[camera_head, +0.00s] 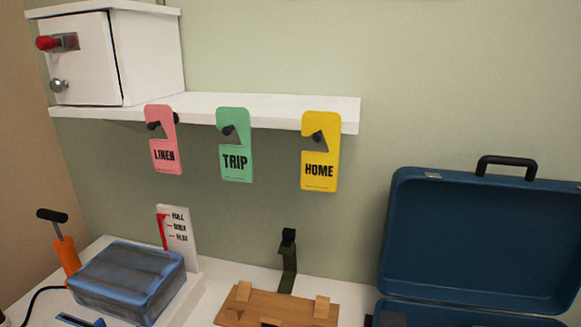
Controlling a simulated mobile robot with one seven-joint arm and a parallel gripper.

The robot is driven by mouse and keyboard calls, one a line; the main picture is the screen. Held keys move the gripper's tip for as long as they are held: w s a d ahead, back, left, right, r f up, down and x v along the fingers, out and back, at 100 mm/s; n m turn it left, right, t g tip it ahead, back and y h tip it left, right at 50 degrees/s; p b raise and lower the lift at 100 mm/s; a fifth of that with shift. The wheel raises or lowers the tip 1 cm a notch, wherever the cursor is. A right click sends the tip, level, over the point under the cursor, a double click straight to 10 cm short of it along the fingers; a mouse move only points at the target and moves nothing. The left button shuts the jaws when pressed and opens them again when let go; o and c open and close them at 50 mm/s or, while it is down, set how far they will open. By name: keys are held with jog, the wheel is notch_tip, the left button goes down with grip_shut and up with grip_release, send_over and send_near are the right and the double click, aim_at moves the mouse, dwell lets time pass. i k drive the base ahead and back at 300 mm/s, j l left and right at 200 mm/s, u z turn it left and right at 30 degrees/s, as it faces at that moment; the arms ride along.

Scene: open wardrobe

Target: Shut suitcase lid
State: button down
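A dark blue suitcase stands at the right edge of the view, with its lid (480,238) raised open and leaning back near the wall. A black handle (507,167) sits on the lid's top edge, with a metal latch to its left. Only the back strip of the suitcase base (440,313) shows at the bottom; the rest is cut off by the frame. Small dark items show at the base's left side, too cropped to tell. My gripper is not in view.
A white shelf (270,110) carries pink, green and yellow tags on pegs and a white cabinet (85,57). Below are a blue-grey packed bag (127,281), an orange pump (67,257), a wooden board (280,307) and a dark green stand (288,262). Wall space above the lid is clear.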

aim_at(481, 238)
jog(key=k, duration=0.45)
jog(key=k+z, duration=0.1)
jog(key=z, duration=0.35)
jog(key=k+z, duration=0.1)
jog(key=z, duration=0.4)
jog(key=i+j+z, duration=0.1)
jog(key=j+z, duration=0.5)
jog(key=i+j, duration=0.1)
jog(key=j, duration=0.25)
